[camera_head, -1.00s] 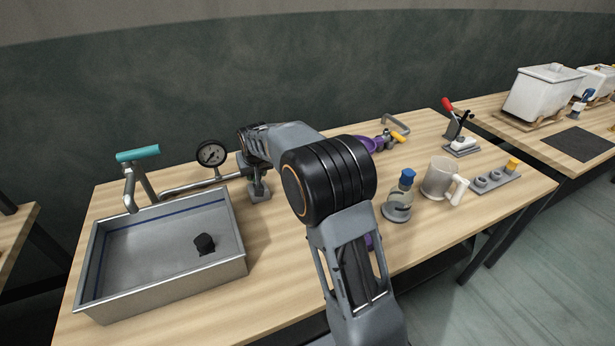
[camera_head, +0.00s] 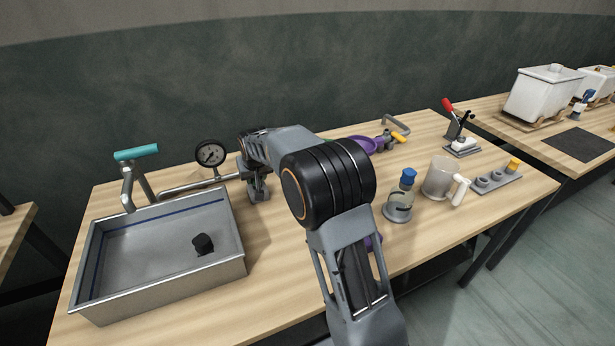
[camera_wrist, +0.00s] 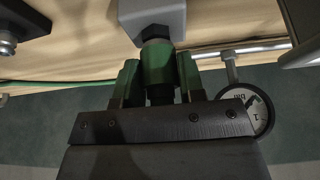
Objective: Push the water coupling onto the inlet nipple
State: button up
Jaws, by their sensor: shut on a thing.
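In the wrist view, my gripper (camera_wrist: 160,88) has its two green-tipped fingers closed on the water coupling (camera_wrist: 157,65), a dark green round piece between them. Straight ahead of the coupling is a dark fitting, seemingly the inlet nipple (camera_wrist: 155,33), sticking out of a grey block (camera_wrist: 153,14). The coupling's end lines up with this fitting and looks very close to it or touching; I cannot tell how far it is on. In the head view, my arm mostly hides the gripper and coupling, beside the pressure gauge (camera_head: 210,154).
A metal sink (camera_head: 170,295) with a dark lump (camera_head: 203,244) in it stands left, under a teal-handled tap (camera_head: 137,153). A pipe (camera_head: 190,187) runs by the gauge. A blue-capped bottle (camera_head: 407,180), a mug (camera_head: 437,178) and a purple item (camera_head: 362,144) stand right.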

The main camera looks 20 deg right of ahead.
jog(key=shift+f, duration=0.2)
jog(key=o, duration=1.2)
jog(key=shift+r, duration=0.1)
jog(key=p+v, duration=0.3)
jog(key=v, duration=0.4)
jog(key=shift+s+r, duration=0.15)
jog(key=shift+r, duration=0.2)
dwell(0.4)
jog(key=shift+r, duration=0.1)
dwell(0.4)
jog(key=v, duration=1.4)
jog(key=s+d+f+p, duration=0.1)
jog(key=s+f+p, duration=0.2)
jog(key=s, duration=0.8)
jog(key=s+d+f+g+p, duration=0.1)
jog(key=s+d+f+p, duration=0.1)
jog(key=s, duration=0.9)
jog(key=shift+s+f+g+p, duration=0.3)
jog(key=shift+f+p, duration=0.15)
jog(key=shift+f, duration=0.4)
